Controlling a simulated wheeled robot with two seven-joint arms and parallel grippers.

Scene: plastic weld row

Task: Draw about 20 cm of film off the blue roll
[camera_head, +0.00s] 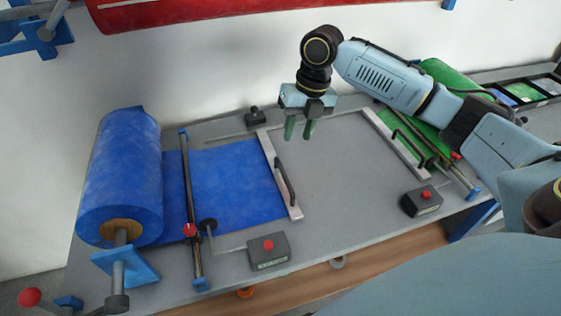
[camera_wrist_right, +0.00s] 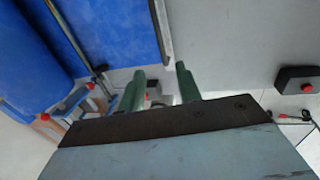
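The blue roll (camera_head: 120,180) stands on its spindle at the left of the bench and also shows in the wrist view (camera_wrist_right: 28,48). Blue film (camera_head: 235,185) lies flat from the roll, under a dark crossbar (camera_head: 188,200), to a pale metal bar (camera_head: 268,152) with a black handle (camera_head: 285,182). The film shows in the wrist view too (camera_wrist_right: 112,28). My right gripper (camera_head: 299,130) is above the bench, right of that bar's far end, with its green fingers apart and nothing between them. It also shows in the wrist view (camera_wrist_right: 160,85). My left gripper is not in view.
A green roll (camera_head: 450,78) with a similar handled bar (camera_head: 400,145) is at the right. Boxes with red buttons stand at the front (camera_head: 268,251) and right (camera_head: 421,201). The grey bench (camera_head: 345,195) between the two bars is clear.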

